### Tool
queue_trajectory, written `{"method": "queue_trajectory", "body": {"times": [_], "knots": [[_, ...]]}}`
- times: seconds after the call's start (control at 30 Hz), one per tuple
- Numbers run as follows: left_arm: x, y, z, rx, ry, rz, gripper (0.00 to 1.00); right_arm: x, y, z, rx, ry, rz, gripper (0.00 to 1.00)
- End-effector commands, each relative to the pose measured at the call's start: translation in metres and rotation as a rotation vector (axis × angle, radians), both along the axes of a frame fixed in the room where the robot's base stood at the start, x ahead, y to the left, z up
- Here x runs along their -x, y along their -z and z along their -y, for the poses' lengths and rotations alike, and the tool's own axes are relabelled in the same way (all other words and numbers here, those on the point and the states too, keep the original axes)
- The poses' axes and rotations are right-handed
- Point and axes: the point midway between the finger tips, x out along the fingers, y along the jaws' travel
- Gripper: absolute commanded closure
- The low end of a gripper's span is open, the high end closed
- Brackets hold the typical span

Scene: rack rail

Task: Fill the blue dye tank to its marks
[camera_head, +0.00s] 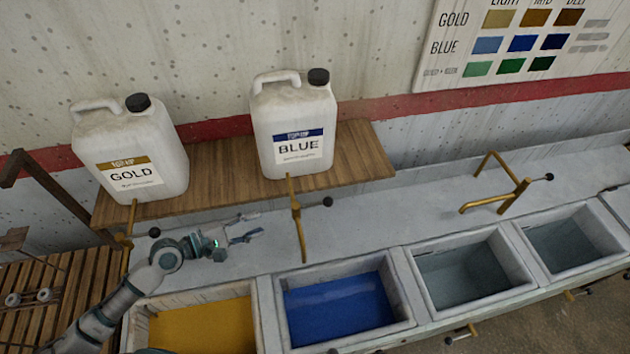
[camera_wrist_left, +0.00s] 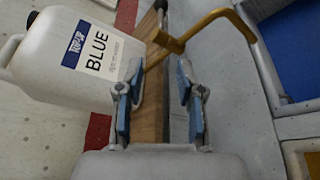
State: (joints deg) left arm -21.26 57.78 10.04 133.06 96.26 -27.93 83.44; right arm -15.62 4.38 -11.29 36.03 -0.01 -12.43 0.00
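The white jug labelled BLUE (camera_head: 292,125) stands on the wooden shelf, and it also shows in the left wrist view (camera_wrist_left: 75,60). A brass tap (camera_head: 297,220) with a black-knobbed lever (camera_head: 327,202) hangs below it, its spout over the blue dye tank (camera_head: 340,303). In the left wrist view the brass tap (camera_wrist_left: 190,37) crosses ahead of the fingers. The tank holds blue liquid; its marks cannot be made out. My left gripper (camera_head: 252,230) is open and empty, left of the tap and apart from it. In the left wrist view its blue-padded fingers (camera_wrist_left: 158,98) are spread. My right gripper is out of view.
A white GOLD jug (camera_head: 130,150) stands on the shelf (camera_head: 215,178) above the yellow-filled tank (camera_head: 205,325). Two tanks (camera_head: 462,275) (camera_head: 575,240) without bright dye lie right, near another brass tap (camera_head: 500,200). A slatted wooden rack (camera_head: 60,300) is at left. The grey ledge is otherwise mostly clear.

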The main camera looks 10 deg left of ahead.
Motion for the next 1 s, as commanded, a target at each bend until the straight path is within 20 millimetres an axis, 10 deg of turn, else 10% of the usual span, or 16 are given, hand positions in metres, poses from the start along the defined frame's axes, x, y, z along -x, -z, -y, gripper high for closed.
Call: {"method": "queue_trajectory", "body": {"times": [0.3,1.0], "knots": [[-0.02,0.002,0.021,-0.002,0.0,0.001,0.63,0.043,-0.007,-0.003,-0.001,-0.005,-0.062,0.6],[-0.111,0.035,0.12,0.001,0.0,-0.003,0.63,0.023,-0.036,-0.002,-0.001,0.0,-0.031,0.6]]}}
